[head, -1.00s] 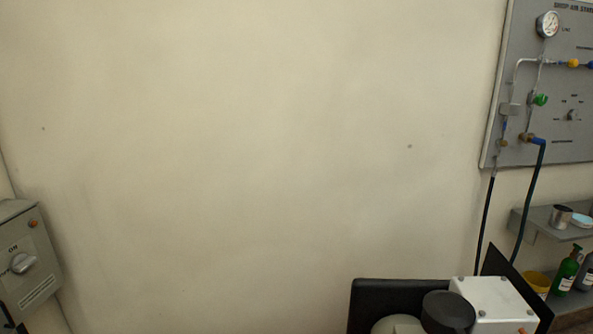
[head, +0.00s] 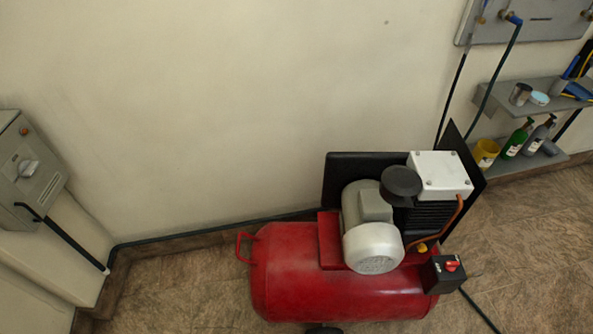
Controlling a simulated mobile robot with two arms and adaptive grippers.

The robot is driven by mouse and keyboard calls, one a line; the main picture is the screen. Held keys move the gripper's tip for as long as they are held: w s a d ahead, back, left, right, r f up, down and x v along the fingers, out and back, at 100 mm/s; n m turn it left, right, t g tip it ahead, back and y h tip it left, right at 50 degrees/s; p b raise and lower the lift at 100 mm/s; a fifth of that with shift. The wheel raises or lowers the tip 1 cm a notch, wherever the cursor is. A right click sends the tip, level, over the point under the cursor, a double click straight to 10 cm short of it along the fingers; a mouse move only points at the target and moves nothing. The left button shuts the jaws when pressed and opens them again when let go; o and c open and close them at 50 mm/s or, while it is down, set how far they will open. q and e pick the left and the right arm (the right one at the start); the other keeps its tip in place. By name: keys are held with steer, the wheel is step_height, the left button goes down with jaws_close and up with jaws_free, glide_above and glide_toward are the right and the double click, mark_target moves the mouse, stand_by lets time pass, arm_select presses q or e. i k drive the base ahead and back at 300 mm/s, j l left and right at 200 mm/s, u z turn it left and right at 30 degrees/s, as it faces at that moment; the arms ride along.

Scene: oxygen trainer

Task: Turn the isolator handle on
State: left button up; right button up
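A grey isolator box (head: 38,192) is fixed to the wall at the left edge of the head view. Its grey rotary handle (head: 28,168) sits on the front face, below a small orange-brown lamp or button (head: 24,131). The handle looks tilted in the picture; the lettering around it is too small to read now, so I cannot tell its setting. Neither of my grippers is in view, and nothing touches the handle.
A red compressor (head: 335,285) with a black switch box (head: 444,273) stands on the brown floor, right of centre. A dark conduit (head: 210,228) runs along the wall base. Shelves (head: 530,97) with bottles hang at the right. Floor between box and compressor is clear.

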mark_target(27, 168)
steer(key=u, duration=1.55)
steer(key=i, duration=0.1)
steer(key=j, duration=0.05)
